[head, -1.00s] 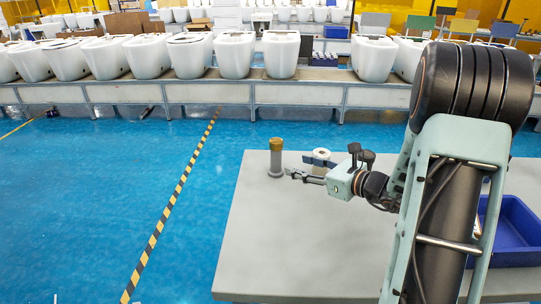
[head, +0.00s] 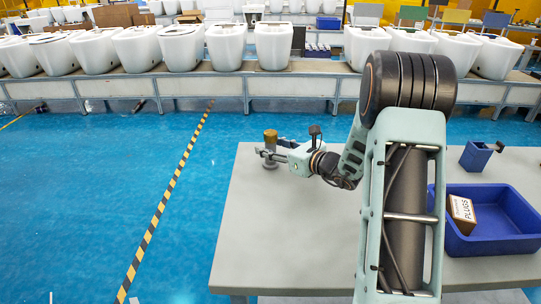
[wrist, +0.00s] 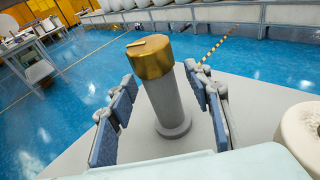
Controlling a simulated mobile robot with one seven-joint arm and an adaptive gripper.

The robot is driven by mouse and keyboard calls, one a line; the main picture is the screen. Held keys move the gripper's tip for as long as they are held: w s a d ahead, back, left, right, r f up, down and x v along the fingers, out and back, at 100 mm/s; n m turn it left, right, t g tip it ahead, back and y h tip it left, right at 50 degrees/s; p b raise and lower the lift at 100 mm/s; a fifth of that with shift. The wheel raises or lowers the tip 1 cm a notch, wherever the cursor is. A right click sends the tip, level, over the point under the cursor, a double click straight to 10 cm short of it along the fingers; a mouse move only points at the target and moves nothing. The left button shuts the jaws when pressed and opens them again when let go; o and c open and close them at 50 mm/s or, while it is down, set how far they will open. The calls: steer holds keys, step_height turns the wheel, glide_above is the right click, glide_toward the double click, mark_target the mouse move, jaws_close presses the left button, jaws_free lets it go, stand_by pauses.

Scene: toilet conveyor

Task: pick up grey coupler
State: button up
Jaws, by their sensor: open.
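The grey coupler is an upright grey cylinder with a brass-coloured top and a wider foot. It stands on the grey table near its far left corner, in the head view (head: 270,137) and in the middle of the wrist view (wrist: 168,98). My gripper (head: 267,155) is at the coupler, below its brass top. In the wrist view my gripper (wrist: 160,112) is open, with one blue-padded finger on each side of the coupler. Gaps show between the pads and the cylinder. Part of the coupler's lower body is hidden by the gripper in the head view.
A white rounded object (wrist: 303,127) stands at the right in the wrist view. A blue bin (head: 495,243) holding a box marked PLUGS (head: 461,212) and a smaller blue container (head: 476,156) are on the right. The table's (head: 285,235) front left is clear.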

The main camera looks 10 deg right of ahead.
steer(key=shift+w+a, duration=0.1)
steer(key=shift+w, duration=0.1)
jaws_close()
steer(key=shift+r, duration=0.1)
